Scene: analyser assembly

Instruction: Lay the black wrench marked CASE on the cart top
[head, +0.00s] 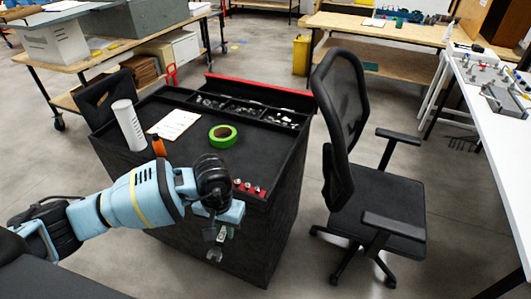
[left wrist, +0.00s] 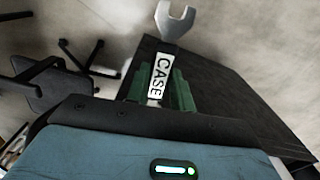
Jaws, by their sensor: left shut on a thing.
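The wrench marked CASE (left wrist: 161,76) is in my left gripper in the left wrist view. Its white label reads CASE and its grey open-ended jaw points away from the gripper. In the head view my left gripper (head: 222,231) is shut on the wrench, whose jaw end (head: 215,253) hangs down against the cart's dark near side. The cart top (head: 190,165) is black, and the gripper shows at its near right edge. I cannot tell the exact gap between them. My right gripper is not in view.
On the cart are a green tape roll (head: 223,136), a clipboard (head: 174,123), a white cylinder (head: 128,125), an orange item (head: 158,146), red-based small parts (head: 249,188) and a rear parts tray (head: 240,110). An office chair (head: 375,195) stands right. The cart's middle is clear.

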